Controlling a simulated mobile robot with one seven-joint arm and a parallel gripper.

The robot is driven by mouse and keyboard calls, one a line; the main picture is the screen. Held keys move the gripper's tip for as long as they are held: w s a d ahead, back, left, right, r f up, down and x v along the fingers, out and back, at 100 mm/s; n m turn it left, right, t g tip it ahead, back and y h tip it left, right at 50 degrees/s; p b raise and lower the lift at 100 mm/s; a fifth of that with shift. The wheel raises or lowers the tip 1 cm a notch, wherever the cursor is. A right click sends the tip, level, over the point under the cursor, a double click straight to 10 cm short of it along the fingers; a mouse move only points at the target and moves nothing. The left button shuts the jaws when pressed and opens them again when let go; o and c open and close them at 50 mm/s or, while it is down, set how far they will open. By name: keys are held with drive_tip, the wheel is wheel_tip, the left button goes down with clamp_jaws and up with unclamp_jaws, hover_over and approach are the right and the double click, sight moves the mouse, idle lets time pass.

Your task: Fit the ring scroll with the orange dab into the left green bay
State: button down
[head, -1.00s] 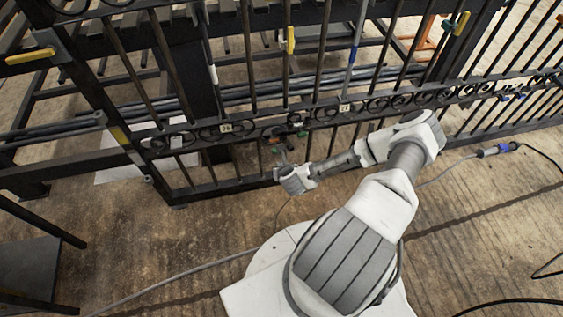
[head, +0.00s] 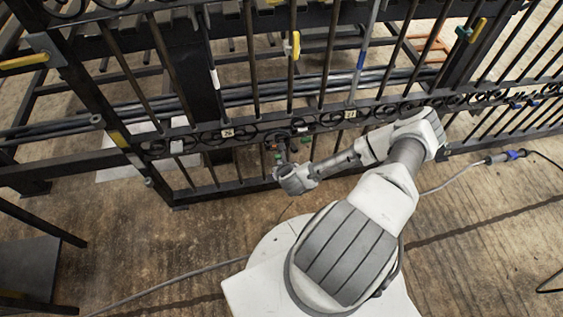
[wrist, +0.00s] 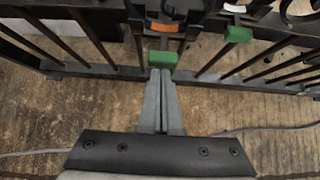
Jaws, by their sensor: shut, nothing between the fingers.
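My gripper (wrist: 160,74) is shut and empty in the wrist view, its fingertips just below or touching a green block (wrist: 162,59) on the gate; the exact gap is unclear. An orange dab (wrist: 165,27) shows just above that block, on a dark scroll piece (wrist: 166,9) cut off by the top edge. A second green block (wrist: 238,34) stands to the right, with a white dab (wrist: 235,8) above it. I cannot tell how far the orange-dabbed scroll sits in its bay. In the head view my gripper (head: 280,162) is small at the gate's lower part, its fingertips unclear.
The dark iron gate (head: 188,140) spans the view, with number plates 26 (head: 228,132) and 27 (head: 350,114) on its scroll rail. Bars flank my gripper closely. A grey cable (head: 170,286) lies on the floor. The wooden floor (head: 130,240) before the gate is mostly clear.

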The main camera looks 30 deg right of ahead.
sight(280, 157)
drive_tip(key=w, duration=0.1)
drive_tip(key=w+d, duration=0.1)
drive_tip(key=w, duration=0.1)
idle(0.4)
drive_tip(key=shift+s+a, duration=0.1)
drive_tip(key=shift+s, duration=0.05)
